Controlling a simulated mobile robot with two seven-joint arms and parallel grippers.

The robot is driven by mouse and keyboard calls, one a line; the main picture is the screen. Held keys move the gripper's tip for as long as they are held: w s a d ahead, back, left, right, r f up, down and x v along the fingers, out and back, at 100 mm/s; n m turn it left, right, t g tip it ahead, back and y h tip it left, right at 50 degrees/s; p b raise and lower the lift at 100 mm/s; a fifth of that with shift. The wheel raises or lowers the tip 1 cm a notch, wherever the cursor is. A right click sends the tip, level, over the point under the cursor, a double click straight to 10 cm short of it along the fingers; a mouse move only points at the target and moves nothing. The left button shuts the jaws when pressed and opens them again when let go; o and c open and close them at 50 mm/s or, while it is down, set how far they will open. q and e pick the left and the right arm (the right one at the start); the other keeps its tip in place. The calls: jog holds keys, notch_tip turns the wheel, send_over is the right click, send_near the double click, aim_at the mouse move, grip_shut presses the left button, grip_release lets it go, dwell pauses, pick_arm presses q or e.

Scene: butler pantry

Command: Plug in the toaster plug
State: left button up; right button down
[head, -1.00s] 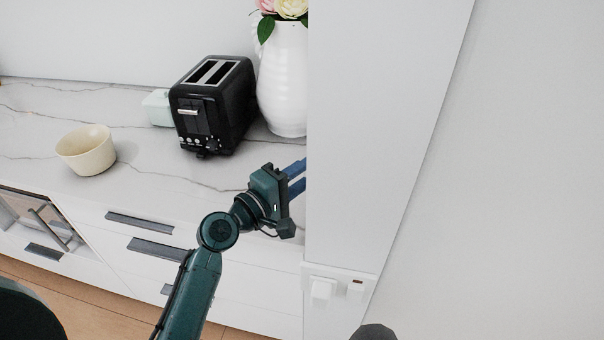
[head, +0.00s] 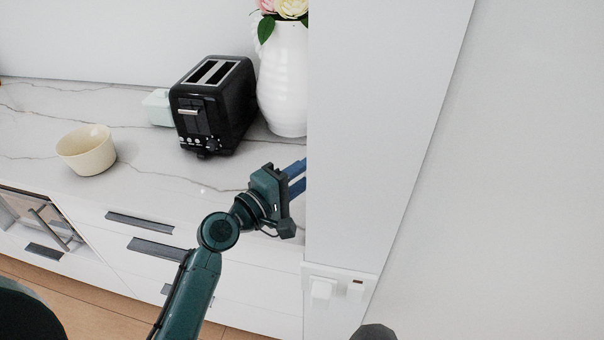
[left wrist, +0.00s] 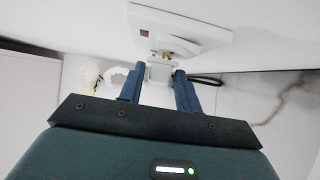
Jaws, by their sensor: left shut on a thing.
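The black toaster (head: 213,108) stands on the counter in the head view. My left gripper (head: 298,178) reaches right, its blue fingers running out of sight behind the edge of the white panel. In the left wrist view, my left gripper (left wrist: 156,78) is shut on the white plug (left wrist: 159,72). Brass pins show at the plug's far end, close to a white wall socket plate (left wrist: 185,28) with a reddish-brown switch. The pins are visible outside the plate; whether their tips touch it I cannot tell. My right gripper is not in view.
A white panel (head: 375,120) stands right of the counter, beside my left gripper. Another socket plate (head: 340,272) sits low on it. A white vase (head: 284,85) is near the toaster, a cream bowl (head: 87,155) is left.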

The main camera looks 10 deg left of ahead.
pick_arm(q)
jog(key=shift+d, duration=0.5)
jog(key=o, duration=1.2)
jog(key=shift+c, duration=0.2)
jog(key=shift+s, duration=0.1)
jog(key=b+v, duration=0.3)
jog(key=v, duration=1)
